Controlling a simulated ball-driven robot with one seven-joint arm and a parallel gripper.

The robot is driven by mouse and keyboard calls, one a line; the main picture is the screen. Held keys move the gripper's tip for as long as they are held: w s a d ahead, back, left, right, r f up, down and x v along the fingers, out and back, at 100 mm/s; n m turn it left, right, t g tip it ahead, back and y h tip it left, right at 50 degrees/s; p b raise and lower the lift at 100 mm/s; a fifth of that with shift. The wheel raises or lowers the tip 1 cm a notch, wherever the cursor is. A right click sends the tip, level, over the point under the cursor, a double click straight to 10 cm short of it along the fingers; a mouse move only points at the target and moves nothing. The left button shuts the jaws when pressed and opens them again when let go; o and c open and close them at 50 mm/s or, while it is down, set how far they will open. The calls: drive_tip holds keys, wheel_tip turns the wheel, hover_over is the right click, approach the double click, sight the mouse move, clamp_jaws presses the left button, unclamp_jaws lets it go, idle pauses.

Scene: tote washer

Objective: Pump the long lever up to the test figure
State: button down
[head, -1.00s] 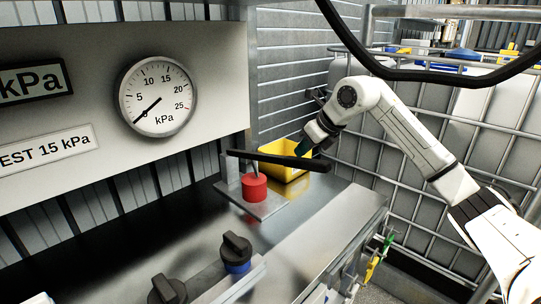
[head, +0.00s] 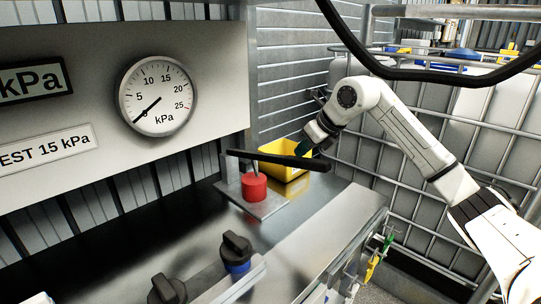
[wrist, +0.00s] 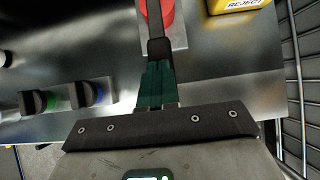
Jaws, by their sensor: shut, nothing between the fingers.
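The long black lever (head: 278,160) lies nearly level across the top of a red pump body (head: 255,187) on a grey plate. It also shows in the wrist view (wrist: 154,18), running away from my fingers over the red body. My gripper (head: 303,150) is shut with nothing held, just behind and above the lever's right part in the head view. Its teal fingers (wrist: 157,70) line up with the lever's near end; I cannot tell whether they touch. The round kPa gauge (head: 175,112) has its needle at the low end, below 5. A label (head: 45,149) reads "EST 15 kPa", cut off.
A yellow bin (head: 286,174), marked REJECT in the wrist view, stands behind the lever. Two dark knobs (head: 236,246) sit on the front of the metal bench (head: 318,226). A caged tank (head: 420,125) stands to the right. A black hose (head: 400,70) hangs across the upper right.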

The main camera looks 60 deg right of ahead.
wheel_tip(320, 180, down, 9)
drive_tip(key=b, duration=0.8)
drive_tip(key=shift+f, duration=0.2)
idle(0.4)
drive_tip(key=shift+r+p, duration=2.2)
drive_tip(key=shift+r, duration=2.6)
drive_tip(key=c, duration=1.8)
unclamp_jaws()
drive_tip(key=shift+r, duration=0.1)
